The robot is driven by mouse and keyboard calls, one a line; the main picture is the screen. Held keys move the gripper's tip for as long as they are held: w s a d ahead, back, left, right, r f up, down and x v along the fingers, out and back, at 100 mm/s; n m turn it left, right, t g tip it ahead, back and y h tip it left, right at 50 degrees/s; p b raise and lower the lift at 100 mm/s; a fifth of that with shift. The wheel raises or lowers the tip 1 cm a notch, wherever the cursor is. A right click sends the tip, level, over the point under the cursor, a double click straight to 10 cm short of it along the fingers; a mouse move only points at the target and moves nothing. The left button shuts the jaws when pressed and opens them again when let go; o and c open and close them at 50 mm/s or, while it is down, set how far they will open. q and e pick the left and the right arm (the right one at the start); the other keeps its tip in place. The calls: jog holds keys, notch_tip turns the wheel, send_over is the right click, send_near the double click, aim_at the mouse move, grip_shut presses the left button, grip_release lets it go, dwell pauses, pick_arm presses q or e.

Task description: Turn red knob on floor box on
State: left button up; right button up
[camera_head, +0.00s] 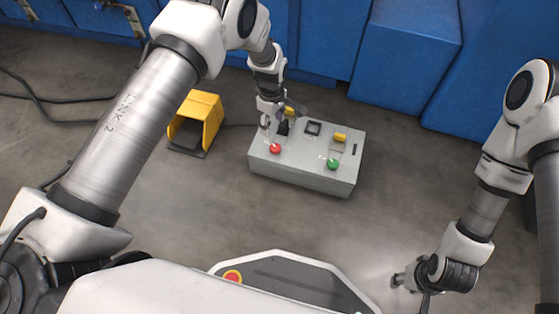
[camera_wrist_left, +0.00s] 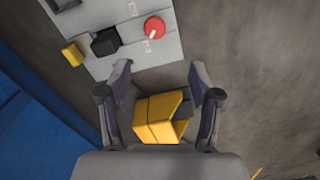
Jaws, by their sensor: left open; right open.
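The grey floor box (camera_head: 305,178) stands on the floor in the middle of the head view. Its red knob (camera_head: 275,148) is on the near left part of the top. The red knob also shows in the left wrist view (camera_wrist_left: 154,27), round with a white mark, beyond the fingertips. My left gripper (camera_head: 268,126) is over the left part of the box, close to the red knob but apart from it. In the left wrist view its fingers (camera_wrist_left: 160,73) are spread with nothing between them. My right gripper (camera_head: 398,281) is low at the lower right, far from the box.
A green knob (camera_head: 333,163), a yellow part (camera_head: 339,138) and a black knob (camera_wrist_left: 105,42) are also on the box. A yellow foot pedal housing (camera_head: 197,118) stands left of the box. Blue cabinets (camera_head: 405,45) line the back. Floor in front of the box is clear.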

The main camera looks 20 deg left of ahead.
pick_arm(q)
jog(key=b, duration=0.3)
send_over(275, 147)
notch_tip(275, 147, down, 6)
jog(key=shift+d+r, duration=0.1)
notch_tip(275, 147, down, 7)
jog(key=b, duration=0.4)
jog(key=shift+f, duration=0.2)
pick_arm(e)
notch_tip(275, 147, down, 10)
jog(key=shift+f, duration=0.25)
pick_arm(q)
jog(key=shift+r, duration=0.1)
pick_arm(e)
jog(key=shift+w+d, duration=0.1)
pick_arm(q)
jog(key=c, duration=1.1)
